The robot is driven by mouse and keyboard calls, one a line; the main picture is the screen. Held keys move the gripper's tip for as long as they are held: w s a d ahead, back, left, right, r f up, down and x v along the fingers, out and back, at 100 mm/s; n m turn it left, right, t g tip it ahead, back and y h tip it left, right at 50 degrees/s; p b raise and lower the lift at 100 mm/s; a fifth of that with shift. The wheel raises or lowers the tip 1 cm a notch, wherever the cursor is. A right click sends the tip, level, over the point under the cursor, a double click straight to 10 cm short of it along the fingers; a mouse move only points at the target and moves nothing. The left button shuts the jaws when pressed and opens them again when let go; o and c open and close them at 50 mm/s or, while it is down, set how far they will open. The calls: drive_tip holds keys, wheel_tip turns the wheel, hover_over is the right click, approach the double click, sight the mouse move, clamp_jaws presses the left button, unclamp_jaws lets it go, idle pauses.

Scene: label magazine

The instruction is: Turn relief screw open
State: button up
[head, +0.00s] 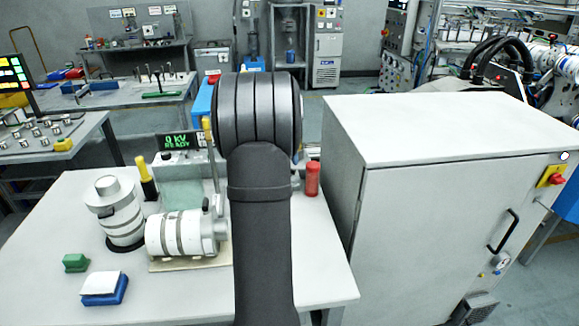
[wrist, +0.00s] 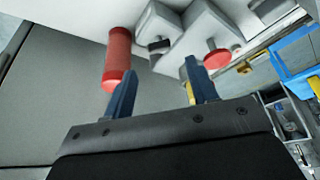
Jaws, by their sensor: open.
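In the wrist view my gripper (wrist: 164,84) is open, its two blue fingers apart with nothing held between them. Beyond the fingertips stands a grey block on a white surface, with a small black knob (wrist: 159,45) on its side. A round red knob (wrist: 216,58) on a stem is just beyond the right finger. A red cylinder (wrist: 117,58) is just beyond the left finger; it also shows in the head view (head: 312,179). I cannot tell for certain which part is the relief screw. In the head view my arm hides the gripper and the parts behind it.
The white bench (head: 50,230) holds an upright canister (head: 117,222), a lying cylinder (head: 180,234), a display (head: 180,141) reading 0 kV READY, and green (head: 76,262) and blue (head: 104,290) blocks. A large grey cabinet (head: 430,235) stands close at right.

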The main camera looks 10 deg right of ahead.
drive_tip(key=x, duration=0.6)
drive_tip(key=shift+f, duration=0.1)
drive_tip(key=shift+c, duration=0.4)
drive_tip(key=c, duration=0.9)
drive_tip(key=shift+d+n+t+y, duration=0.15)
drive_tip(key=shift+n+t+y, duration=0.35)
drive_tip(key=shift+n, duration=1.4)
drive_tip(key=o, duration=1)
